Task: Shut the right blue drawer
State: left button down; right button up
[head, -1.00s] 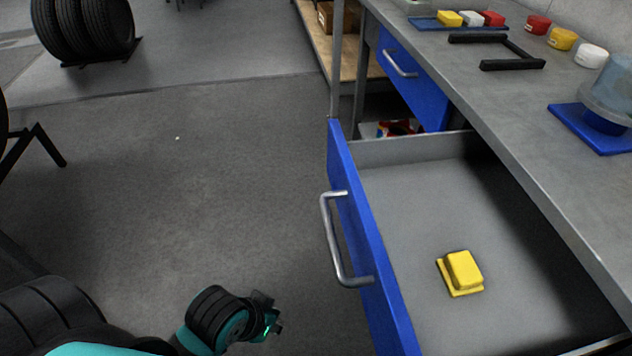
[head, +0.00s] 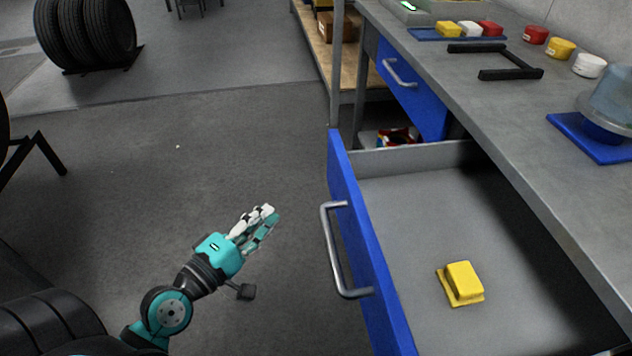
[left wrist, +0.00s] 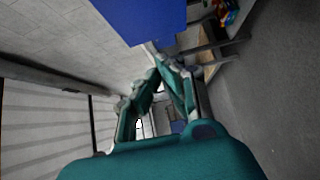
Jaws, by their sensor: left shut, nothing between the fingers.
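The near blue drawer (head: 372,250) under the workbench is pulled far out, with its silver bar handle (head: 338,250) facing left. A yellow block (head: 462,283) lies on its grey floor. A second blue drawer (head: 410,85) farther back has its front close under the bench. My left gripper (head: 266,220) is shut and empty, in the air to the left of the near drawer's handle and apart from it. In the left wrist view its fingers (left wrist: 165,65) meet at the tips, and a blue panel (left wrist: 145,18) shows above them. My right gripper is not in view.
The workbench top (head: 480,100) at right holds a black bracket (head: 510,72), coloured blocks and containers, and a clear dome on a blue base (head: 600,140). Tyres (head: 85,35) stand at the far left. The floor left of the drawer is clear.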

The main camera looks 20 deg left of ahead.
pick_arm(q)
jog(key=p, duration=0.1)
send_near(330, 169)
jog(key=w+a, duration=0.2)
jog(key=w, duration=0.1)
jog(key=shift+w+d, duration=0.4)
jog(key=shift+d, duration=0.4)
jog(key=shift+w+d, duration=0.4)
jog(key=shift+d, duration=0.4)
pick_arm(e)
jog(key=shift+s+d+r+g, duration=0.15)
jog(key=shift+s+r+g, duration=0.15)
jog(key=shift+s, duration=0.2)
pick_arm(q)
jog(key=shift+w+r, duration=0.1)
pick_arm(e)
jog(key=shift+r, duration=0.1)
